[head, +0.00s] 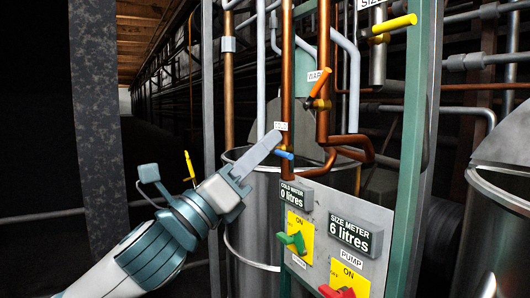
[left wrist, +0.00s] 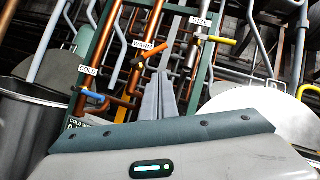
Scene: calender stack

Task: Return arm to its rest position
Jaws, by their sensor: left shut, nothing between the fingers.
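My left gripper (head: 272,140) is shut and empty. In the head view its fingertips are beside the blue cold valve handle (head: 284,154) and its COLD label; I cannot tell whether they touch. In the left wrist view the closed fingers (left wrist: 167,92) point up toward the pipes, and the blue handle (left wrist: 93,97) shows to their left, apart from them. My left arm (head: 165,240) reaches in from the lower left. My right gripper is not in view.
A panel (head: 372,215) carries displays reading 0 and 6 litres, a green switch (head: 292,241) and a red switch (head: 343,291). An orange handle (head: 319,84) and a yellow handle (head: 394,25) stick out above. Metal tanks (head: 252,245) stand behind and right (head: 505,240).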

